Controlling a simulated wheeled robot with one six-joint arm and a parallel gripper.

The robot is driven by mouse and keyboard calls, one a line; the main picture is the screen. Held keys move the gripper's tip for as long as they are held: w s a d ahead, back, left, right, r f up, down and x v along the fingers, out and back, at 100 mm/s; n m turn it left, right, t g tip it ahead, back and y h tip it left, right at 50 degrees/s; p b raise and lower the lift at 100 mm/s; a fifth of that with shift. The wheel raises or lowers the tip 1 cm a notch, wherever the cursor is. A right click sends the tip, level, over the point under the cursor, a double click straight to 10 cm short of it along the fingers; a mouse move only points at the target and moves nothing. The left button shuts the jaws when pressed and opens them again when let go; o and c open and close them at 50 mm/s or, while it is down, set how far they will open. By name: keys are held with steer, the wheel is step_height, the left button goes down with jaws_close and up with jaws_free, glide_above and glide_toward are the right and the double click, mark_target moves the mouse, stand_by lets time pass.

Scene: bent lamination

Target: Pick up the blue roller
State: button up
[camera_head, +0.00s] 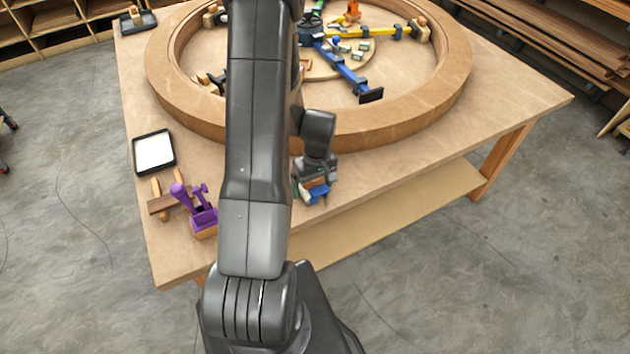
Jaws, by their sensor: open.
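A small blue item (318,191), which looks like the blue roller, is at the front edge area of the table (380,165). Green, white and wood-coloured parts show right beside it. My gripper (315,178) points down over it, with its jaws open. The gripper covers part of the blue item. I cannot tell whether the jaws touch it or stand around it.
A large wooden ring (400,125) lies behind the gripper, with blue and yellow clamps inside. A purple tool (203,215), a wooden tool (163,203) and a black-rimmed white tray (154,152) are at left. The table's front right is clear.

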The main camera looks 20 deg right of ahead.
steer(key=c, duration=1.3)
steer(key=shift+r, duration=0.15)
step_height(320, 180, up, 10)
steer(key=shift+f+b, duration=0.15)
steer(key=shift+b, duration=0.65)
steer(key=o, duration=0.4)
steer(key=shift+c, duration=1.1)
